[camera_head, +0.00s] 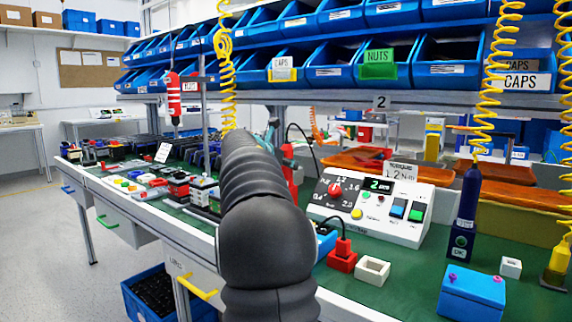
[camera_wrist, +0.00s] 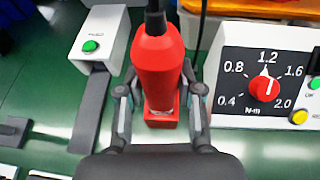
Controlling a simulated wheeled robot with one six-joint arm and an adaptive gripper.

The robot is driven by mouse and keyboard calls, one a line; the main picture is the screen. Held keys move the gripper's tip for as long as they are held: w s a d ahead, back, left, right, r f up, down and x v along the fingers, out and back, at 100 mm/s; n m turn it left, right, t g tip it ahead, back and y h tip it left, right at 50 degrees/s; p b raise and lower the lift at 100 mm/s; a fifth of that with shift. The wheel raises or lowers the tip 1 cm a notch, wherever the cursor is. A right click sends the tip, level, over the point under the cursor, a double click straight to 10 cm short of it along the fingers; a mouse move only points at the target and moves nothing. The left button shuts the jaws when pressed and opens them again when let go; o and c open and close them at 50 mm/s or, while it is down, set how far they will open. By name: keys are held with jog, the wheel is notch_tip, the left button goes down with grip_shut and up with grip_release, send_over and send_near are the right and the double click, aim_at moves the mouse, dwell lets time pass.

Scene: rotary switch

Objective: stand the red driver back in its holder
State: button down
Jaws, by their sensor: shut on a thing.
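The red driver (camera_wrist: 158,65) stands roughly upright in the wrist view, its dark top at the upper edge. My gripper (camera_wrist: 161,82) has one finger on each side of it and is shut on its body. Below the driver's lower end a red block-like part (camera_wrist: 160,124) shows; I cannot tell whether it is the holder or whether the driver sits in it.
A dial panel (camera_head: 385,205) stands right of the driver. A striped red tool (camera_head: 174,95) hangs at left.

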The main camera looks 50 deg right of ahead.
jog(key=c, duration=0.7)
grip_release()
jog(key=shift+f, duration=0.1)
jog(key=v, duration=1.2)
jog(key=shift+w, duration=0.1)
jog(key=s+a+f+m+t+y, duration=0.1)
jog(key=s+a+f+m+y, duration=0.2)
jog(key=a, duration=0.4)
jog(key=s+a+f+m+t+y, duration=0.1)
jog(key=s+a+f+m, duration=0.2)
jog(key=a, duration=0.4)
jog(key=s+a+f+m+t+y, duration=0.1)
jog(key=a+f+m+y, duration=0.1)
jog(key=a+f, duration=0.4)
jog(key=s+a+f+m+y, duration=0.2)
jog(key=s+a+f+m, duration=0.2)
jog(key=s+a+f, duration=0.1)
jog(key=s+a+f+m+y, duration=0.2)
jog(key=s+a+f+m, duration=0.2)
jog(key=a, duration=0.4)
jog(key=s+a+f+m+y, duration=0.3)
jog(key=s+a+f+m, duration=0.1)
jog(key=s+a+f, duration=0.2)
jog(key=shift+s+a+f, duration=0.3)
jog(key=shift+s+a, duration=0.15)
jog(key=shift+a, duration=0.25)
